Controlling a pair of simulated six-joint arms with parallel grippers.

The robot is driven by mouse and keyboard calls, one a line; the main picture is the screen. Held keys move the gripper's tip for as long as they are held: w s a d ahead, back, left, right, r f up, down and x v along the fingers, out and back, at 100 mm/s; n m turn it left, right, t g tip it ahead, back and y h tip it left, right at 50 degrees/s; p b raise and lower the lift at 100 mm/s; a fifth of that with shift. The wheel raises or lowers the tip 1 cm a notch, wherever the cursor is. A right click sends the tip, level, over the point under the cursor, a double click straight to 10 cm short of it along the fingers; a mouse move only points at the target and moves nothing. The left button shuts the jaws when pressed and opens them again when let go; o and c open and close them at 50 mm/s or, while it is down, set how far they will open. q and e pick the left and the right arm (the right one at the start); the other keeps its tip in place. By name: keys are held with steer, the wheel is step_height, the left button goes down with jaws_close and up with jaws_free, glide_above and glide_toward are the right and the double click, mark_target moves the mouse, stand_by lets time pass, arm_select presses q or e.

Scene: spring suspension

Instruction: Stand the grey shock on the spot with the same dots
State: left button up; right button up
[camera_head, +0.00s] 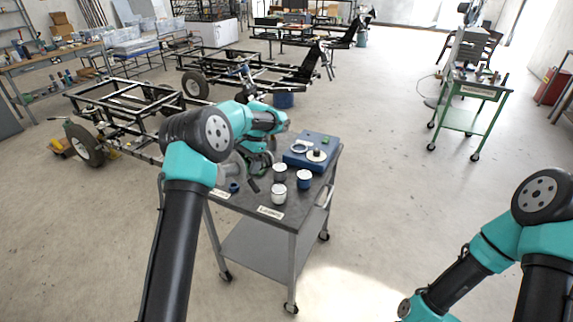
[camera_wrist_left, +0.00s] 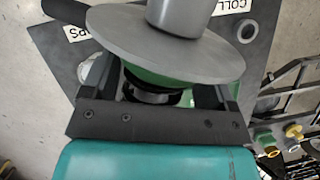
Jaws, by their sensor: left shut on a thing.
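My left gripper (camera_wrist_left: 155,95) is shut on a part with a wide grey disc (camera_wrist_left: 165,45), a grey cylinder above it, and green and dark sections below; I take it for the grey shock. In the head view the disc (camera_head: 236,166) is partly hidden by my left arm, and it hangs over the left side of the cart. A blue block (camera_head: 311,151) stands at the back of the cart top, with a white ring (camera_head: 300,148) and a pale disc with a dark top (camera_head: 316,155) on it. No matching dots can be made out. My right gripper is out of frame.
On the cart (camera_head: 240,205) stand a white-topped cup (camera_head: 279,194), a blue cup (camera_head: 304,180) and a dark cup (camera_head: 280,172). A small blue ring (camera_head: 234,187) lies at the left. Labels are at the front edge. Black frames (camera_head: 125,100) stand behind.

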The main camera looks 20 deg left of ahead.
arm_select(q)
steer(key=shift+a, duration=0.1)
steer(key=shift+f, duration=0.15)
glide_above(250, 195)
steer(key=shift+f, duration=2.3)
steer(key=shift+f, duration=2.5)
steer(key=o, duration=1.5)
steer(key=shift+f, duration=0.1)
